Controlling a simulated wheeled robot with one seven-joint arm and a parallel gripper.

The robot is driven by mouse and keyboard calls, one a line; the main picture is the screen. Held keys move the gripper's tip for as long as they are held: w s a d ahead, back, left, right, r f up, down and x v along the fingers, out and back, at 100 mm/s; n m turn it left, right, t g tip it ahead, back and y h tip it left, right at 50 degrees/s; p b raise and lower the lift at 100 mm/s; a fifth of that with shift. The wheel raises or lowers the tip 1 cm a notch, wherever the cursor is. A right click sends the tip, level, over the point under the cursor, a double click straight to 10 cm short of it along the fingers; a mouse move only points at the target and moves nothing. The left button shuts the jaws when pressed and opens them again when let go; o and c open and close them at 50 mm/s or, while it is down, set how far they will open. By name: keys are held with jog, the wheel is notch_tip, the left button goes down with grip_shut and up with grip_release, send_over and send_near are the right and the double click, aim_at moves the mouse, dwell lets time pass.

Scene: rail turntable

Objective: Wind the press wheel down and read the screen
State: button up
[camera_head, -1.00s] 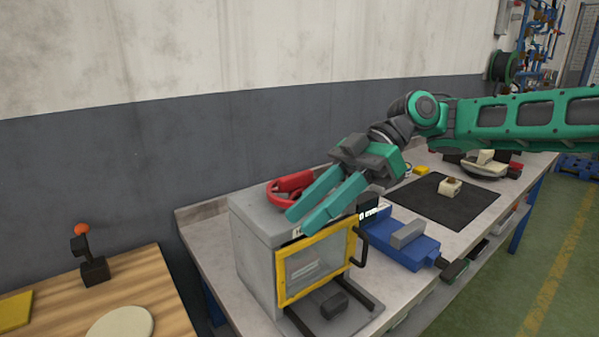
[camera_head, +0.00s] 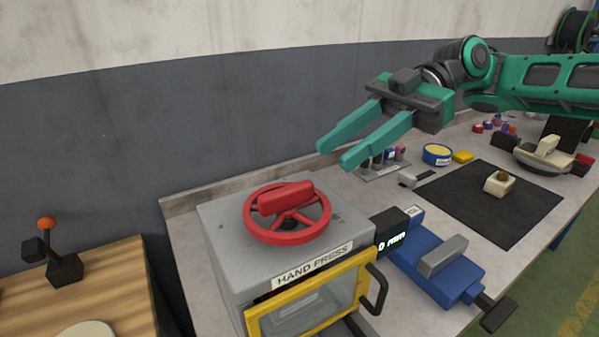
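The hand press (camera_head: 222,234) is a grey box at the front of the bench, with a yellow-framed window (camera_head: 308,299) and a "HAND PRESS" label. Its red wheel (camera_head: 287,238) lies flat on top, with a red bar across it. A small black screen (camera_head: 391,228) at the press's right side shows white characters, a "0" and a unit too small to read surely. My gripper (camera_head: 333,155) is open and empty, its green fingers apart. It is above and to the right of the wheel, not touching it.
A blue vise (camera_head: 436,262) stands right of the press. A black mat (camera_head: 487,204) carries a small cream block (camera_head: 499,183). A wooden table (camera_head: 112,290) with an orange-knobbed lever (camera_head: 60,255) is at left.

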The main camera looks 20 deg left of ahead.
aim_at(292, 186)
jog(key=x, duration=1)
jog(key=shift+s+a+f, duration=0.15)
jog(key=shift+f, duration=0.05)
grip_shut()
